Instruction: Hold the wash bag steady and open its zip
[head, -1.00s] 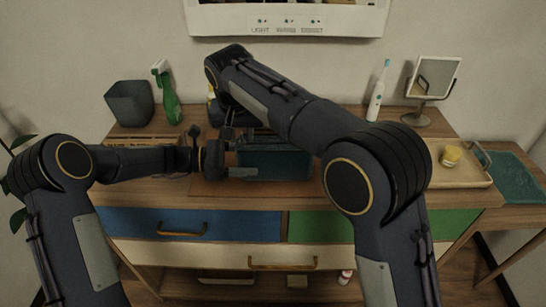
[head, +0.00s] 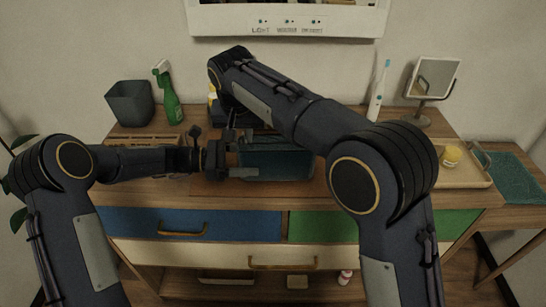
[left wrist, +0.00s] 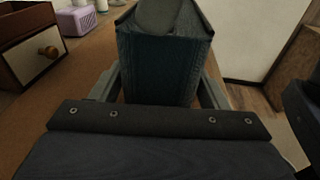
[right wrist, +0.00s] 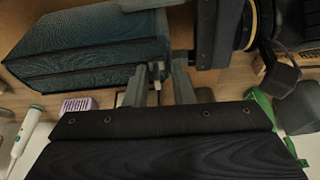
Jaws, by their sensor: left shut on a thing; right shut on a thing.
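The teal wash bag (head: 280,165) stands near the front middle of the cabinet top. My left gripper (head: 243,160) is shut on its left end. In the left wrist view the bag (left wrist: 160,75) fills the space between the fingers. My right gripper (right wrist: 160,80) is at the bag's upper edge, shut on a small pale zip pull (right wrist: 157,70) beside the bag (right wrist: 95,50). In the head view my right arm largely hides the right gripper and part of the bag's top. I cannot tell how far the zip is open.
A grey bin (head: 130,103) and a green spray bottle (head: 170,103) stand at the back left. Drawers lie below the front edge.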

